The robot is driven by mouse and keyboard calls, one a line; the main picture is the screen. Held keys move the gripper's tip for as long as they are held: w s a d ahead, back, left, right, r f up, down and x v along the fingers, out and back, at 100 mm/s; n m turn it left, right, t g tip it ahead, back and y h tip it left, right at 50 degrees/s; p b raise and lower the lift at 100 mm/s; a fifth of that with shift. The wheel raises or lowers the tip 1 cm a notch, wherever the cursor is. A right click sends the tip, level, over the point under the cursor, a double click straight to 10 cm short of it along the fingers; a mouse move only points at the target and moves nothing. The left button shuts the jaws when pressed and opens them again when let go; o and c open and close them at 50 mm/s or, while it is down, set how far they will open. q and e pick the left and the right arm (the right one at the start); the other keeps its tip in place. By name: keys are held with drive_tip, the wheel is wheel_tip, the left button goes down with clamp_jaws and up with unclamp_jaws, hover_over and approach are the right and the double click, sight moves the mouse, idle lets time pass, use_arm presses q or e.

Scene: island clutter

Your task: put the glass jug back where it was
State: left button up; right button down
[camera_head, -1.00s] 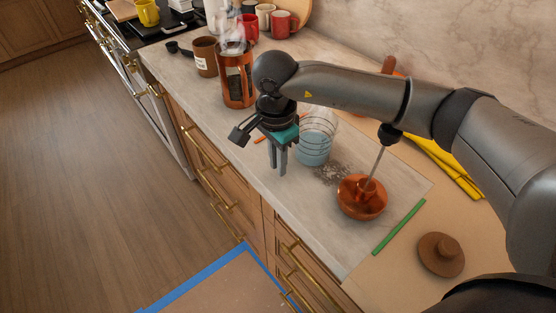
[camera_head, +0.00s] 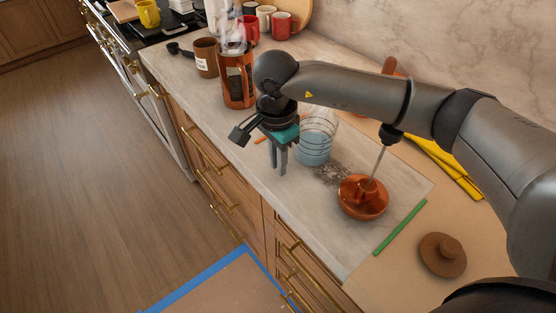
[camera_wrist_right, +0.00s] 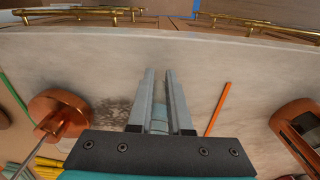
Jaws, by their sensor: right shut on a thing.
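The glass jug (camera_head: 315,142) is clear with dark level lines and holds pale blue liquid. It stands upright at the counter, just right of my right gripper (camera_head: 278,172) in the head view. The right gripper points down with its fingers close together, shut on the jug. In the wrist view, a bluish part of the jug (camera_wrist_right: 159,118) shows between the fingers (camera_wrist_right: 159,74); most of the jug is hidden behind the gripper body. Whether the jug's base touches the counter is hard to tell. My left gripper is not in view.
A copper-framed press (camera_head: 237,80) is to the left. A green stick (camera_head: 400,227), an orange stick (camera_wrist_right: 217,110) and a brown lid (camera_head: 442,256) lie around.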

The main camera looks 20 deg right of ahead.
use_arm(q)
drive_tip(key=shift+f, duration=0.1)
use_arm(e)
drive_tip(key=c, duration=0.8)
unclamp_jaws()
drive_tip(key=shift+s+a+f, duration=0.15)
drive_tip(key=shift+s+f, duration=0.15)
drive_tip(key=shift+f, duration=0.2)
drive_tip(key=shift+o, duration=0.2)
drive_tip(key=shift+w+r+p, duration=0.1)
drive_tip(key=shift+r+p, duration=0.3)
drive_tip(key=shift+r, duration=0.2)
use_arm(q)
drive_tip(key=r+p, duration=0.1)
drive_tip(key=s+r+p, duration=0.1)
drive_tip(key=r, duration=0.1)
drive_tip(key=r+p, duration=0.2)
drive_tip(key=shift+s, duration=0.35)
use_arm(e)
wheel_tip(320, 180, up, 8)
drive_tip(key=shift+w+f, duration=0.1)
